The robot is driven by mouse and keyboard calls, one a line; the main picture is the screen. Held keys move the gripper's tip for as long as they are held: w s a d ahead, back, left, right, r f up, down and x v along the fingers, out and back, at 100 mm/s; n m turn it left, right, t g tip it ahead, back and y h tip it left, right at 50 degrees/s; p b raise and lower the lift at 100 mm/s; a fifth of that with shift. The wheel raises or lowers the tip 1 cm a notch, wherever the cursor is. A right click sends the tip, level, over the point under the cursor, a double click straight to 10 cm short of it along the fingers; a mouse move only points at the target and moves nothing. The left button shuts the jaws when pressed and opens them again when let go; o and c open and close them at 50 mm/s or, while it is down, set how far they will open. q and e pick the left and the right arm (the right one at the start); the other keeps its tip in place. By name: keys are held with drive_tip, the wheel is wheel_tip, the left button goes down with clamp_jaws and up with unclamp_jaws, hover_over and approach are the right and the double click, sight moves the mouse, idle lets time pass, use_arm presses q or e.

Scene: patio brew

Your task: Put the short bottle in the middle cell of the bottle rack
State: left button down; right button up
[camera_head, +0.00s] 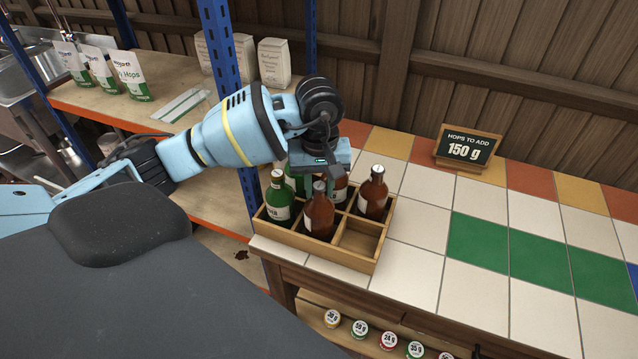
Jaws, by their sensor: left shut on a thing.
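The wooden bottle rack (316,250) stands on the tiled counter's left end. My left gripper (319,190) points down over it and is shut on a brown bottle (319,215) with a pale label. That bottle is upright in the middle cell of the near row; its lower part is hidden by the rack wall, so I cannot tell if it touches the floor. A green bottle (278,200) stands in the near-left cell. A brown bottle (373,195) stands in the far-right cell. Other bottles behind are partly hidden by my gripper. My right gripper is out of view.
The near-right rack cell (360,238) is empty. A sign (467,149) reading 150 g stands at the back of the counter. The tiles right of the rack are clear. A blue post (222,60) and shelf with hops bags (130,76) are at the left. Small round tins (360,328) sit below.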

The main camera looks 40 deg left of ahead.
use_arm(q)
drive_tip(key=shift+f, duration=0.1)
drive_tip(key=c, duration=1.1)
unclamp_jaws()
wheel_tip(320, 180, up, 12)
